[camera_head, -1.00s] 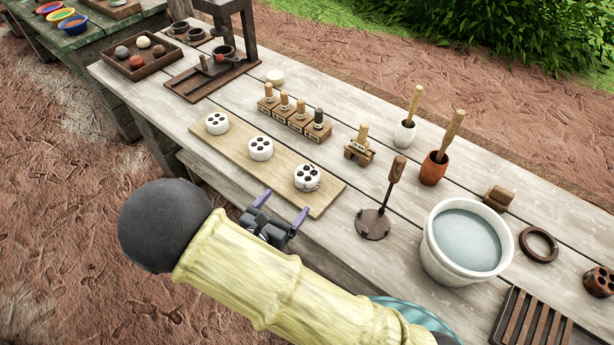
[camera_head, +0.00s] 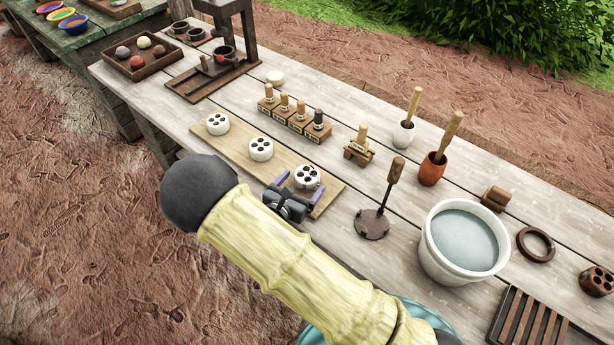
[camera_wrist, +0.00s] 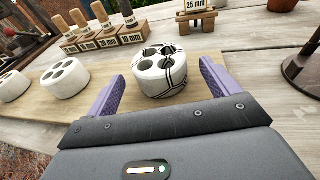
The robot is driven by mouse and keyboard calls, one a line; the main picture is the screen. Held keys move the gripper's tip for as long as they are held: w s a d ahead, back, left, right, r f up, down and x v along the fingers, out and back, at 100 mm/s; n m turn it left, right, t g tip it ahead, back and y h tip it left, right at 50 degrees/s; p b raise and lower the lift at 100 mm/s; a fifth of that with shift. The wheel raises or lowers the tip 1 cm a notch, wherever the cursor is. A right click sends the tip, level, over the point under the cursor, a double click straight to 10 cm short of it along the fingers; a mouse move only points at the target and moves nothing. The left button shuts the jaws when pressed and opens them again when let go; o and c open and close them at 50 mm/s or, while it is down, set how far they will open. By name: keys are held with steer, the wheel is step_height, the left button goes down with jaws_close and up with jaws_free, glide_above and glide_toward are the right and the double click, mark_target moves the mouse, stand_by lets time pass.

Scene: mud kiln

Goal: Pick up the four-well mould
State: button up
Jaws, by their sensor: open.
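Three white round moulds with dark wells stand in a row on a pale wooden board (camera_head: 234,145): the left mould (camera_head: 217,124), the middle mould (camera_head: 261,149) and the right mould (camera_head: 308,175). The right one carries black crack-like lines and shows several wells in the wrist view (camera_wrist: 160,82). My gripper (camera_head: 299,188) is open, with its purple fingers reaching towards this right mould. In the wrist view the mould sits between and just ahead of the fingers, with no clear contact. The other two moulds lie left of my gripper in that view.
Labelled wooden blocks with pegs (camera_head: 293,118) stand behind the board, and a small wooden stand (camera_head: 359,148) is behind to the right. A dark long-handled tool (camera_head: 372,223) stands right of my gripper. A white water bucket (camera_head: 464,245) is farther right.

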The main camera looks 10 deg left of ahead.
mark_target(305, 178)
steer(key=shift+x, duration=1.1)
steer(key=c, duration=1.2)
steer(key=shift+r, duration=0.15)
step_height(305, 178, up, 18)
steer(key=shift+f, duration=0.1)
